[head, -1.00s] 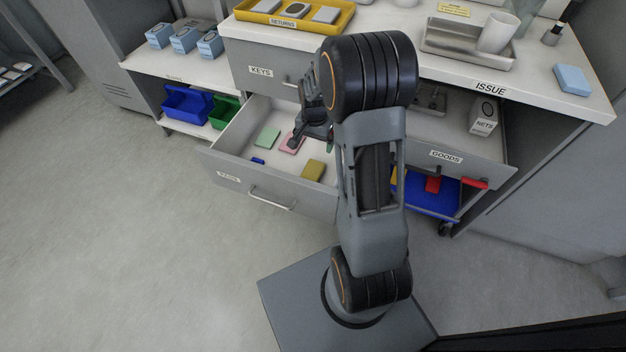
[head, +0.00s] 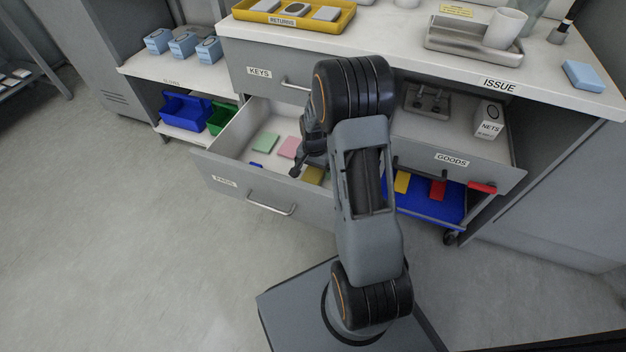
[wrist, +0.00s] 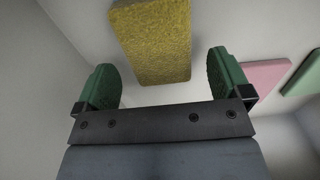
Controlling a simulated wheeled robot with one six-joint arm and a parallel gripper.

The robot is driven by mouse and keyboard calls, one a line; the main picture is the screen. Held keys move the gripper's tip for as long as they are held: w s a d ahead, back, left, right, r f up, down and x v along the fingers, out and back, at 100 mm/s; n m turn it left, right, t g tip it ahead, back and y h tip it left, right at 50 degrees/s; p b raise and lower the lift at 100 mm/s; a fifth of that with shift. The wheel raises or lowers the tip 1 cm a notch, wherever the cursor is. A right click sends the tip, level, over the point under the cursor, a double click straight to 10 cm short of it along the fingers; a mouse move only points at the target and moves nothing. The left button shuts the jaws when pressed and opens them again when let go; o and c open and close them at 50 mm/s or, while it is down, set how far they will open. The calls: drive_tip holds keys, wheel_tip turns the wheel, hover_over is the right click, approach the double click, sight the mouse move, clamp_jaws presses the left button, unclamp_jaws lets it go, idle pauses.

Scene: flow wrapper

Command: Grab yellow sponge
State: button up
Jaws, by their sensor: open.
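The yellow sponge (head: 313,175) lies flat in the open drawer (head: 232,150), near its front wall. In the wrist view the yellow sponge (wrist: 153,42) is just beyond my gripper, roughly centred between the fingers and slightly tilted. My gripper (wrist: 168,80) is open, its two green-padded fingers spread on either side with nothing between the tips that I can see held. In the head view my gripper (head: 300,168) hangs over the drawer beside the sponge and partly covers it.
A pink sponge (head: 290,147) and a green sponge (head: 265,142) lie in the same drawer, with a small blue item (head: 256,165) near its front. The countertop (head: 400,45) overhangs behind. The goods drawer (head: 450,160) stands open at right.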

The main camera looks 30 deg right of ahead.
wheel_tip(320, 180, down, 3)
drive_tip(key=shift+r+b, duration=0.1)
drive_tip(key=shift+b, duration=0.3)
drive_tip(key=c, duration=1)
drive_tip(key=shift+r, duration=0.1)
